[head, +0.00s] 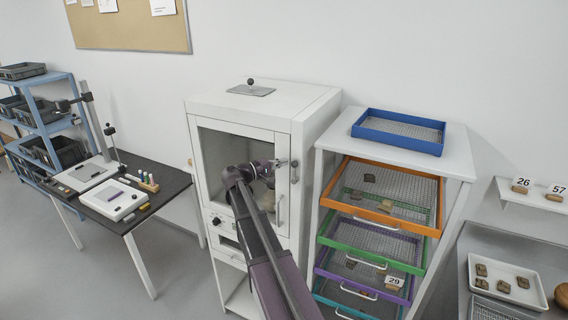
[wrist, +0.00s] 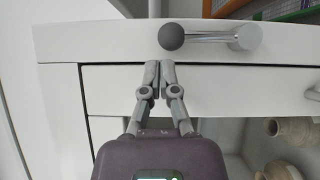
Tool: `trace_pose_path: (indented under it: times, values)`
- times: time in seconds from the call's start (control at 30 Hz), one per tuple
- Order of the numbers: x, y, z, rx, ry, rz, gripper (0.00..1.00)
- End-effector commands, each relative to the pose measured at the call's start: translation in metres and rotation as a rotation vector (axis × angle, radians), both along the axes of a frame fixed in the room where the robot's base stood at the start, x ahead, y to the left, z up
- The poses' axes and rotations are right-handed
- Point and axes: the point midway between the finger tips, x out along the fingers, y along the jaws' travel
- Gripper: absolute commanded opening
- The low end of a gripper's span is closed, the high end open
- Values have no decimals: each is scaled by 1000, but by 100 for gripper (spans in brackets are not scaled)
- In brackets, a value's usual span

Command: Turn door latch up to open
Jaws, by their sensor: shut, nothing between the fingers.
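The door latch is a chrome bar with a dark ball knob at one end; it shows close up near the top of the wrist view (wrist: 208,37). In the head view the latch (head: 294,171) stands upright on the right of the cabinet front, ball end at the top. The white cabinet door (head: 237,129) has a glass pane and looks shut. My gripper (wrist: 159,66) has its fingers together, empty, just below the ball in the wrist view, apart from it in the picture. In the head view my gripper (head: 278,164) is left of the latch, partly hidden by my arm.
A door handle (head: 279,209) sits below the latch. Pale pots (wrist: 290,130) show behind the glass. Right of the cabinet is a rack with coloured sieve trays (head: 385,192). A dark-topped table (head: 165,185) with tools stands to the left.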

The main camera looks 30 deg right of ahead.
Motion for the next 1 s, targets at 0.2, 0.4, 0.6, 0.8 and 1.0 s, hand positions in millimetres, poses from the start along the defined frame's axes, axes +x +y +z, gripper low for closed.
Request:
trace_pose_path:
  times: [0.2, 0.4, 0.6, 0.8, 1.0]
  values:
    - [15, 16, 6, 0, 0, 1, 0]
    - [19, 49, 9, 0, 0, 4, 0]
    - [21, 81, 12, 0, 0, 4, 0]
    - [23, 106, 15, 0, 0, 3, 0]
    - [24, 117, 15, 0, 0, 1, 0]
